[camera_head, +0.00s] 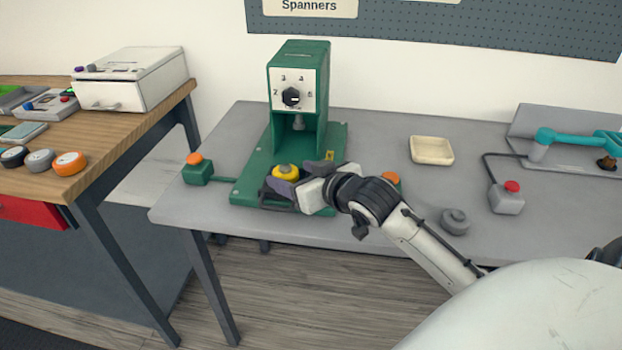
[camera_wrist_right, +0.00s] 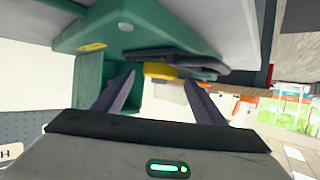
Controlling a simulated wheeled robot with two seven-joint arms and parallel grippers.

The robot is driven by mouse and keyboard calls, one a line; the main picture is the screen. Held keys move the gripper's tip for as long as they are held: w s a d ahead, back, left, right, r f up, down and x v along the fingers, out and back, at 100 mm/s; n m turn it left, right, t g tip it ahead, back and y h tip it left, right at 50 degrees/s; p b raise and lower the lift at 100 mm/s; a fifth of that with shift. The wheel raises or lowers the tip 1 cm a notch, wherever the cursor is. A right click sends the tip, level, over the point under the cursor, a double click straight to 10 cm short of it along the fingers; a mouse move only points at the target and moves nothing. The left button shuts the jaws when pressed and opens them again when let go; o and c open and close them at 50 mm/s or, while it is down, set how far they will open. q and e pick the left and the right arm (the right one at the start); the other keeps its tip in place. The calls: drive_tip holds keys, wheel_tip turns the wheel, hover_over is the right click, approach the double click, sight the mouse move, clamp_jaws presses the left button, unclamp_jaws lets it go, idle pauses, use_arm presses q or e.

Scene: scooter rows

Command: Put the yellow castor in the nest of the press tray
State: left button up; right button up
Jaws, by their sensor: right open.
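The yellow castor (camera_head: 286,171) is at the front of the green press (camera_head: 299,75), over the dark press tray (camera_head: 276,206). My right gripper (camera_head: 298,180) is open, with its fingers on either side of the castor. In the right wrist view the castor (camera_wrist_right: 158,70) shows between the two spread fingertips (camera_wrist_right: 160,82), against the dark tray (camera_wrist_right: 190,62). The fingers and tray hide part of the castor, and the nest is hidden, so I cannot tell whether the castor is fully seated. My left gripper is not in view.
An orange button on a green box (camera_head: 197,172) stands left of the press; another orange button (camera_head: 389,179) is behind my right wrist. A grey castor (camera_head: 455,221), a cream dish (camera_head: 431,150) and a red-button box (camera_head: 507,198) are to the right. More castors (camera_head: 69,163) lie on the wooden bench.

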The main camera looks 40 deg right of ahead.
drive_tip(key=v, duration=1)
drive_tip(key=shift+p, duration=0.3)
idle(0.5)
